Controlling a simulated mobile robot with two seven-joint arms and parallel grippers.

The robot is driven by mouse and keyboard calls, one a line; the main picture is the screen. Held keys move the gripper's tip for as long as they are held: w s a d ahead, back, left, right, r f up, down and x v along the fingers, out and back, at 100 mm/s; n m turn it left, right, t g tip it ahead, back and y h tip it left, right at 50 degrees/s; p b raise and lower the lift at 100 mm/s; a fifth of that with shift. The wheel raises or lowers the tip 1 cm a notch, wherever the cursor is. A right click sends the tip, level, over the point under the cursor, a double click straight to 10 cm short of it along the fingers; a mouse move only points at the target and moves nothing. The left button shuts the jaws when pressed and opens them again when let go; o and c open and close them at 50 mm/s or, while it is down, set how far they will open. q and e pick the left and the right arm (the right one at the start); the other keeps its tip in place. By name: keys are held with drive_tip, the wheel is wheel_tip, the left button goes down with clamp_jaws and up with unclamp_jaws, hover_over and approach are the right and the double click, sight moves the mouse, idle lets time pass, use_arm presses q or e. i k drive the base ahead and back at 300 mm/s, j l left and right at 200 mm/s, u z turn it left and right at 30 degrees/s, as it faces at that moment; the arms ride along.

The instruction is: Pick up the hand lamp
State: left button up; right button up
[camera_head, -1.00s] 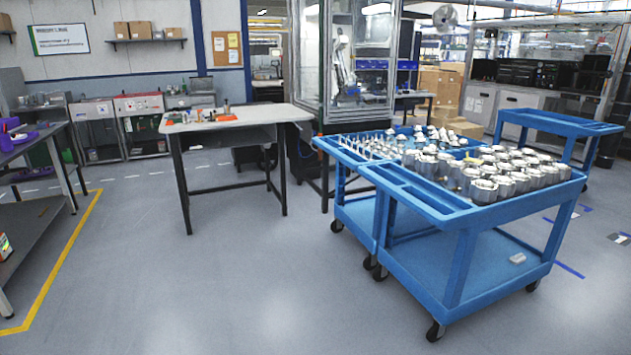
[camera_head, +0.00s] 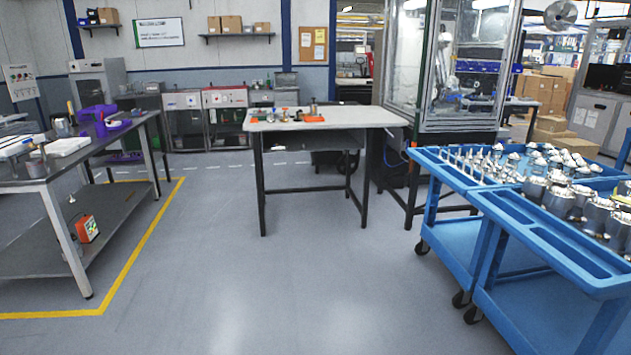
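I cannot pick out the hand lamp with certainty. A small orange-red and dark item (camera_head: 86,229) stands on the lower shelf of the dark workbench at the left; it is too small to tell whether it is the lamp. Several small items, some orange (camera_head: 313,118), lie on the light-topped table (camera_head: 375,117) in the middle, also too small to name. Neither of my grippers is in view.
The dark workbench (camera_head: 95,150) at the left carries a purple thing (camera_head: 99,116) and white trays. Blue carts (camera_head: 545,240) with metal parts stand at the right. A glazed machine enclosure (camera_head: 455,65) stands behind. The grey floor in the middle is clear, with yellow tape (camera_head: 140,240) at left.

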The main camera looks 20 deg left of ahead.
sight(70, 106)
drive_tip(key=i+j+u, duration=0.25)
drive_tip(key=i+u, duration=0.5)
drive_tip(key=i, duration=0.25)
drive_tip(key=i+u, duration=0.15)
drive_tip(key=i, duration=1.2)
drive_tip(key=i+u, duration=0.3)
drive_tip(key=i, duration=0.3)
drive_tip(key=i+l+u, duration=0.15)
drive_tip(key=i+u, duration=0.15)
drive_tip(key=i, duration=0.3)
drive_tip(key=i+l+u, duration=0.1)
drive_tip(key=i+u, duration=0.35)
drive_tip(key=i, duration=0.85)
drive_tip(key=i+z, duration=0.15)
drive_tip(key=i, duration=0.5)
drive_tip(key=i+j+z, duration=0.2)
drive_tip(key=i, duration=0.45)
drive_tip(key=i+l, duration=0.15)
drive_tip(key=i, duration=0.45)
drive_tip(key=i+l, duration=0.15)
drive_tip(key=i, duration=0.4)
drive_tip(key=i+l+u, duration=0.15)
drive_tip(key=i+u, duration=0.25)
drive_tip(key=i+l+u, duration=0.2)
drive_tip(key=u, duration=0.2)
drive_tip(key=i+l+u, duration=0.4)
